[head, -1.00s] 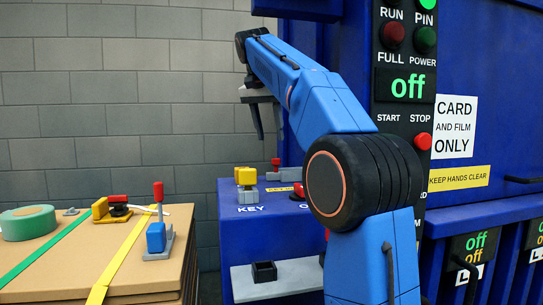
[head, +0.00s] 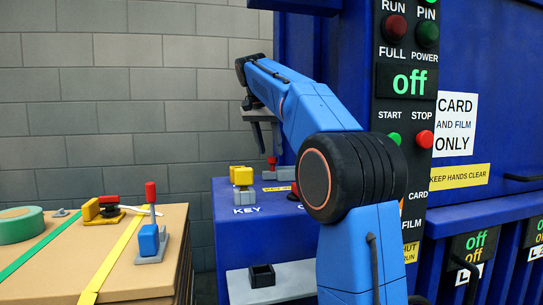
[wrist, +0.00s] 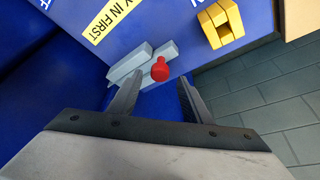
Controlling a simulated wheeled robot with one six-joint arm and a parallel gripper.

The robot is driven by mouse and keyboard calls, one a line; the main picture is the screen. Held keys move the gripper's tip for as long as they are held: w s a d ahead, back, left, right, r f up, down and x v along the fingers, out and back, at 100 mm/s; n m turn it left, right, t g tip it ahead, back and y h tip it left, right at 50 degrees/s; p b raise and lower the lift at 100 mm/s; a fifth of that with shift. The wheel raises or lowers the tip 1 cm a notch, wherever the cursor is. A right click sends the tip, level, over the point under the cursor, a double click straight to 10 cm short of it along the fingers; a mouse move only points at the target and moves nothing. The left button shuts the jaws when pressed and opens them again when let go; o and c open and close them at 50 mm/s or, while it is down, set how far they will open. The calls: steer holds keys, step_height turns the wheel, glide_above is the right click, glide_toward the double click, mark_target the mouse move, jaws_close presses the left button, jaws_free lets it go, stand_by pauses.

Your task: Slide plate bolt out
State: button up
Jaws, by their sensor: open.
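The plate bolt is a grey bar with a red knob (head: 272,160), on the back edge of the blue cabinet top. In the wrist view the bolt's light grey bars (wrist: 131,62) and round red knob (wrist: 160,69) lie ahead. My gripper (head: 259,148) is open and empty, pointing down above and just left of the knob in the head view. In the wrist view my gripper's (wrist: 160,78) two fingers stand apart, with the knob showing between their tips. I cannot tell how much height is left between tips and knob.
A yellow block (head: 243,176) on a grey base stands by the KEY label, left of the bolt. A blue cabinet (head: 225,225) carries these parts, with a small black bin (head: 262,275) on its lower shelf. A cardboard stack (head: 60,272) stands at left.

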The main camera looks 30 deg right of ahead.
mark_target(271, 158)
steer(key=shift+x, duration=1.65)
steer(key=shift+c, duration=0.5)
jaws_close()
steer(key=shift+w+a, duration=0.2)
steer(key=shift+a, duration=0.55)
steer(key=shift+w+a, duration=0.25)
steer(key=shift+a, duration=0.5)
steer(key=shift+w+a, duration=0.2)
steer(key=shift+a, duration=0.6)
steer(key=shift+o, duration=0.5)
jaws_free()
steer(key=shift+a, duration=0.15)
steer(key=shift+r, duration=0.15)
steer(key=v, duration=1.1)
steer(key=shift+a+r, duration=0.15)
steer(key=shift+r, duration=0.15)
